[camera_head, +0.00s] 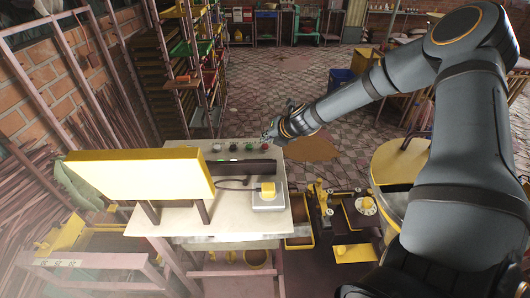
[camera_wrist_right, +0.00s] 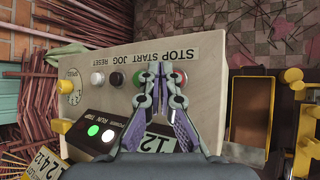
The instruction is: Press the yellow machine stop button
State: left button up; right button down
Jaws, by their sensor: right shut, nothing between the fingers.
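A square yellow button (camera_head: 267,188) sits on a small grey box (camera_head: 269,202) at the right side of the pale machine table in the head view. It is uncovered, with a cable running to its box. My right gripper (camera_head: 268,136) is shut and empty, at the far edge of the table by the row of control buttons, well beyond the yellow button. In the right wrist view, my right gripper's fingertips (camera_wrist_right: 161,70) appear in front of the panel between a green button (camera_wrist_right: 140,78) and a red button (camera_wrist_right: 179,77). Contact cannot be told. My left gripper is out of view.
A large yellow panel (camera_head: 140,174) stands on the left of the table (camera_head: 239,225). The control panel (camera_wrist_right: 215,75) also has a white button (camera_wrist_right: 97,79), a black button (camera_wrist_right: 115,79) and lit indicators. Yellow-handled equipment (camera_head: 322,194) stands to the right.

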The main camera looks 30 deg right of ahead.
aim_at(267, 147)
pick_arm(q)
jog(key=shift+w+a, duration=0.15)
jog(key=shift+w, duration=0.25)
pick_arm(e)
jog(key=shift+s, duration=0.1)
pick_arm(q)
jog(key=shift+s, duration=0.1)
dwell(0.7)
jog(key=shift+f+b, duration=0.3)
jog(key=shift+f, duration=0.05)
pick_arm(e)
jog(key=shift+f, duration=0.4)
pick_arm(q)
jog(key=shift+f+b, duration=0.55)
pick_arm(e)
jog(key=shift+f, duration=0.55)
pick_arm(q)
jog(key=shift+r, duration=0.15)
pick_arm(e)
jog(key=shift+r, duration=0.15)
pick_arm(q)
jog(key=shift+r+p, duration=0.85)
jog(key=shift+p, duration=0.15)
pick_arm(e)
jog(key=shift+r, duration=0.85)
notch_tip(267, 147, up, 5)
jog(key=p, duration=0.5)
jog(key=shift+r, duration=0.1)
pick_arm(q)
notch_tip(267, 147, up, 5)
